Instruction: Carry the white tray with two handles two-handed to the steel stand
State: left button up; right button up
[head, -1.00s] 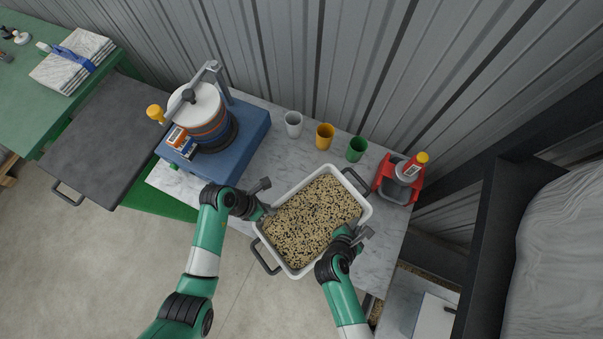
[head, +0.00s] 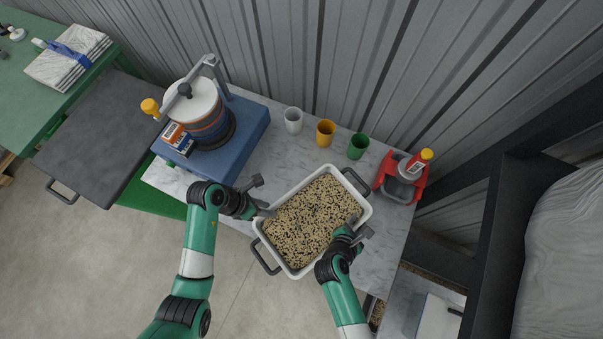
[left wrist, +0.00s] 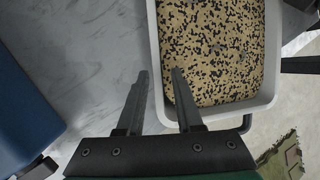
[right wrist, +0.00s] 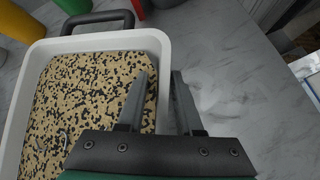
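The white tray (head: 258,231) with two dark handles lies on the marble-topped table, filled with a speckled tan-and-black material. It also shows in the left wrist view (left wrist: 155,45) and the right wrist view (right wrist: 100,40). My left gripper (head: 265,210) is at the tray's left wall. Its fingers (left wrist: 160,72) are apart, one on each side of the wall. My right gripper (head: 352,224) is at the opposite wall. Its fingers (right wrist: 159,75) are also apart, with the wall between them. I cannot tell for sure which surface is the steel stand.
White (head: 293,120), orange (head: 325,133) and green (head: 358,146) cups stand behind the tray. A red holder (head: 401,180) is to the right, a blue-based machine (head: 250,135) to the left. A dark slab (head: 105,135) is further left. A pale surface (head: 400,300) lies lower right.

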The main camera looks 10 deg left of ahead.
pick_arm(q)
jog(key=v, duration=0.8)
jog(key=shift+a+r, duration=0.2)
jog(key=shift+r, duration=0.05)
pick_arm(e)
jog(key=v, duration=1.2)
pick_arm(q)
jog(key=shift+s, duration=0.1)
